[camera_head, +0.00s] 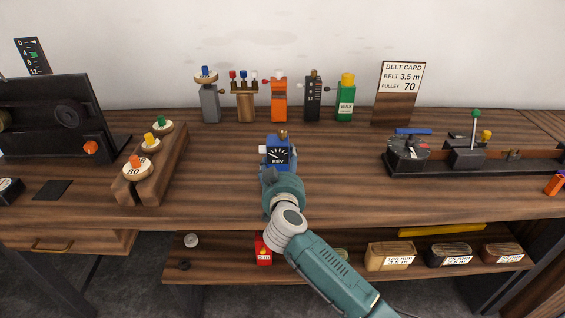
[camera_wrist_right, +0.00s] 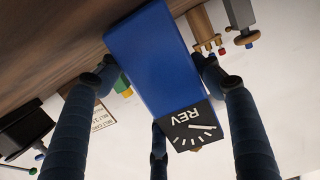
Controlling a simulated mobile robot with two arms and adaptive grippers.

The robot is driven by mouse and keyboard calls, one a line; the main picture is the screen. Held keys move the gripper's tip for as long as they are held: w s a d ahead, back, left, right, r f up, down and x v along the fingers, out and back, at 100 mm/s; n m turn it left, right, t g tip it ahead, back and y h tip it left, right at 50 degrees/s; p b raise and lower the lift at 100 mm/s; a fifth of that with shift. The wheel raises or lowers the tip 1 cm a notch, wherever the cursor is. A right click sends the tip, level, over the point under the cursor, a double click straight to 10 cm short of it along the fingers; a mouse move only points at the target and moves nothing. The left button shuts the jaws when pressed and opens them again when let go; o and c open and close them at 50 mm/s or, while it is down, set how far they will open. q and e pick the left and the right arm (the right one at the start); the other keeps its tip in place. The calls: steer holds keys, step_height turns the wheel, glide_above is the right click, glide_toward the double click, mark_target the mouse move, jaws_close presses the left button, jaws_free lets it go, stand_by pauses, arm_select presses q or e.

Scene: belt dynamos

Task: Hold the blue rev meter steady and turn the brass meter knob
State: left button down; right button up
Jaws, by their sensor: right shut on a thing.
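The blue rev meter (camera_head: 279,155) stands upright on the workbench, its black REV dial facing me. The brass meter knob (camera_head: 283,134) sits on its top. My right gripper (camera_head: 279,168) reaches the meter from the front and is shut on its body. In the right wrist view the blue meter (camera_wrist_right: 155,65) appears upside down between the dark fingers of my right gripper (camera_wrist_right: 153,72). The knob is mostly hidden there behind the dial. My left gripper is in neither view.
Several small devices, including an orange one (camera_head: 279,100) and a green wax bottle (camera_head: 345,105), stand behind the meter. A wooden block with pulleys (camera_head: 150,180) lies left; a black-railed fixture (camera_head: 465,160) lies right. The bench beside the meter is clear.

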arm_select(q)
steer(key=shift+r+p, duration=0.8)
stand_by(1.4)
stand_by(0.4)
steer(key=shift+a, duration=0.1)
